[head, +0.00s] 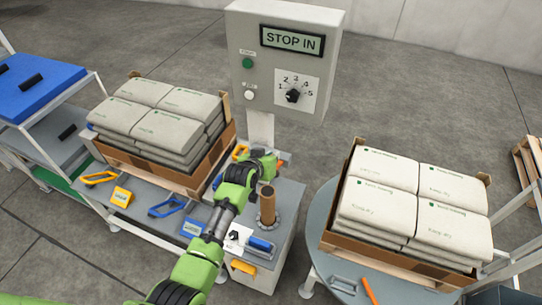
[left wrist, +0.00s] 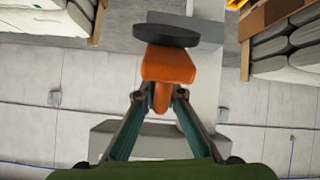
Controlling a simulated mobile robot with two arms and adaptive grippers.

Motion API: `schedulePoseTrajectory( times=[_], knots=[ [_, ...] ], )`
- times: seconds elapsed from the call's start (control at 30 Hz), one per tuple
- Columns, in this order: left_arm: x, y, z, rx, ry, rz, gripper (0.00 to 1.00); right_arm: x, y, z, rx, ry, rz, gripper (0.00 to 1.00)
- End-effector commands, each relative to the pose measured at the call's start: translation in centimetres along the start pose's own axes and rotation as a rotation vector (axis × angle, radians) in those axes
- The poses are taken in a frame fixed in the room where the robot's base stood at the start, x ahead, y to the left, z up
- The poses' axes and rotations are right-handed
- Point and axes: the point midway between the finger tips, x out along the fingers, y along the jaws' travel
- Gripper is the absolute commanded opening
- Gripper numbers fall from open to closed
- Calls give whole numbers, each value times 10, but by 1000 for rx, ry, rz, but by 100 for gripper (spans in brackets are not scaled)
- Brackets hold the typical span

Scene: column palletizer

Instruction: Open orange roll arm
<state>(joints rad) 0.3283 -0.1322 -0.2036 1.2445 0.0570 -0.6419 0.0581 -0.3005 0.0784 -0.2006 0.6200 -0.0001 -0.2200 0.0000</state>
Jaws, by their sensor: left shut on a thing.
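In the left wrist view the orange roll arm (left wrist: 168,66) shows as an orange block with a narrower part below it and a dark disc (left wrist: 165,35) above. My left gripper (left wrist: 164,94) is shut on the narrower orange part, one finger on each side. In the head view my left gripper (head: 264,163) is at the machine post, just below the control box. There my green arm hides most of the roll arm, and only a small orange piece (head: 284,158) shows beside it. My right gripper is not in view.
The control box (head: 285,75) reads "STOP IN". Sack-loaded boxes stand left (head: 212,158) and right (head: 325,232). A brown tube (head: 267,207) stands upright close to my arm. Yellow (head: 100,178) and blue (head: 168,207) handled tools lie on the grey bench. A blue-topped cart (head: 40,88) is far left.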

Motion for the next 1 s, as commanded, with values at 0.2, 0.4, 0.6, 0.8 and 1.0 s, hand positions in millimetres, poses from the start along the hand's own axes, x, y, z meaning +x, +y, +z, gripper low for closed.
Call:
schedulePoseTrajectory(
  times=[0.2,0.4,0.6,0.8,1.0],
  knots=[
    [0,0,-1,-1,-6,-1,0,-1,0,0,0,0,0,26],
    [0,0,-1,-1,-5,-1,0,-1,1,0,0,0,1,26],
    [0,0,-1,-1,-5,-1,26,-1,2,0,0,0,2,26],
    [0,0,-1,-1,-5,-1,26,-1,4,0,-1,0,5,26],
    [-7,0,-1,-1,-5,-1,26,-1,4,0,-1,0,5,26]
  ],
)
